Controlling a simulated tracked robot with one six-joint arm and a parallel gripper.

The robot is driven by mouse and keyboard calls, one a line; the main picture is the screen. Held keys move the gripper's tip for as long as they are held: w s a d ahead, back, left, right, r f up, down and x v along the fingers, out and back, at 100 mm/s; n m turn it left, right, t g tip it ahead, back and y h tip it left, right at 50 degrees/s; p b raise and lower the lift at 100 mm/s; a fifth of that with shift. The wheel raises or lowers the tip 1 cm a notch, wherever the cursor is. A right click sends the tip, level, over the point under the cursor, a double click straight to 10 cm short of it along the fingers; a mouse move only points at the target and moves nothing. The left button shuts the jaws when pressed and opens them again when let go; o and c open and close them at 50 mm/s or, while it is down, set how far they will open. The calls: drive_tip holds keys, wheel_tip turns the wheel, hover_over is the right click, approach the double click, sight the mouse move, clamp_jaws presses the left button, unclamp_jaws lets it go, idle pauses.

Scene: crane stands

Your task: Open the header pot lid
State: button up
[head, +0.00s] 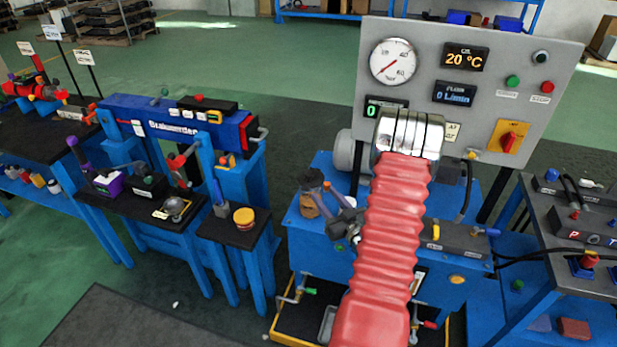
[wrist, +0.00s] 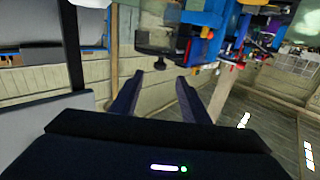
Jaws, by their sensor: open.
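A small pot (head: 310,203) with a brown body and a dark grey top stands on the left of the blue bench in the head view. It looks like the header pot; its lid (head: 311,180) appears to be on. My gripper (wrist: 160,76) is open and empty in the wrist view, its two dark fingers apart. A dark, glassy pot-like thing (wrist: 154,67) shows beyond the fingertips, apparently not gripped; I cannot tell how far away it is. In the head view my red-sleeved arm hides part of the bench, and grey-purple parts beside the pot may be my gripper.
A grey gauge panel (head: 470,90) stands behind the bench. A side table (head: 240,229) with a yellow-topped jar (head: 244,217) and a blue rig (head: 180,124) are at the left. A black-topped table (head: 575,225) is at the right. Open green floor lies behind.

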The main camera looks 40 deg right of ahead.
sight(309, 176)
drive_tip(key=x, duration=1.2)
drive_tip(key=shift+c, duration=0.7)
clamp_jaws()
